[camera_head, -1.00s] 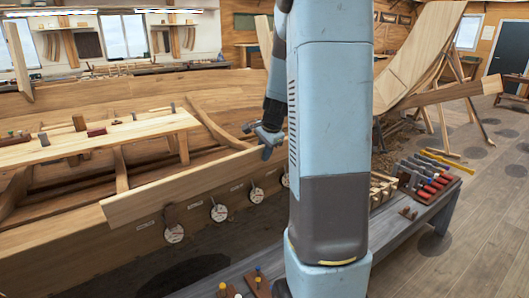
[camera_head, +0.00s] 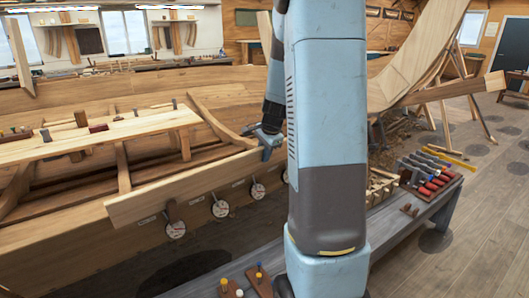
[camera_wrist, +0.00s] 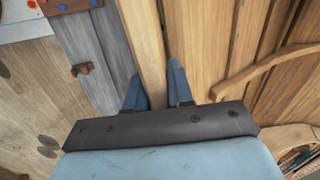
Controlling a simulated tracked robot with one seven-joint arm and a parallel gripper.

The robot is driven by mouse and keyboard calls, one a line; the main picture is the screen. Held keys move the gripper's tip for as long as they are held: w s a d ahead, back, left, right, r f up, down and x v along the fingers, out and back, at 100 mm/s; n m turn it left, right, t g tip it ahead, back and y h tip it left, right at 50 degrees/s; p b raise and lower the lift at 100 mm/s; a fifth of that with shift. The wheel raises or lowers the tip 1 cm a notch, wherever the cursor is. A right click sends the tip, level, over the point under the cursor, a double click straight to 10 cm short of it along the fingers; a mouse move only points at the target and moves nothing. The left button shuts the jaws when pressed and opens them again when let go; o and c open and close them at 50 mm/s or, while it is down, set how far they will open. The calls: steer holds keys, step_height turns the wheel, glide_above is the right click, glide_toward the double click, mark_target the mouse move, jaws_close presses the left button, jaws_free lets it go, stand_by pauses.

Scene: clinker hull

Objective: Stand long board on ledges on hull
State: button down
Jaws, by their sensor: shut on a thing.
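The long board (camera_head: 180,190) is a pale plank slanting along the near side of the hull (camera_head: 110,255). Its left end is free; its course to the right is hidden behind my arm column. My gripper (camera_head: 267,143) is shut on the board from above, partly hidden by the column. In the wrist view, the board (camera_wrist: 143,40) runs between my two blue fingers (camera_wrist: 158,88). Small brown ledges with round white discs (camera_head: 176,230) line the hull side below the board. A gap shows between the board's lower edge and the discs; contact at the ledges is unclear.
A plank with several tools (camera_head: 110,132) lies across the hull behind the board. A grey bench (camera_head: 205,287) stands in front, with a tool rack (camera_head: 430,177) on it. A curved wooden structure (camera_head: 415,65) and another plank end (camera_head: 470,88) are at right.

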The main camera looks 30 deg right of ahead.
steer(key=shift+w+f, duration=0.1)
steer(key=shift+w, duration=0.05)
stand_by(0.5)
steer(key=shift+w+f, duration=0.2)
steer(key=shift+f, duration=0.65)
steer(key=shift+s+a+f, duration=0.15)
steer(key=shift+f, duration=0.15)
steer(key=c, duration=0.9)
jaws_free()
steer(key=shift+r, duration=0.45)
steer(key=v, duration=1.3)
steer(key=shift+s+r, duration=0.2)
steer(key=shift+s, duration=0.1)
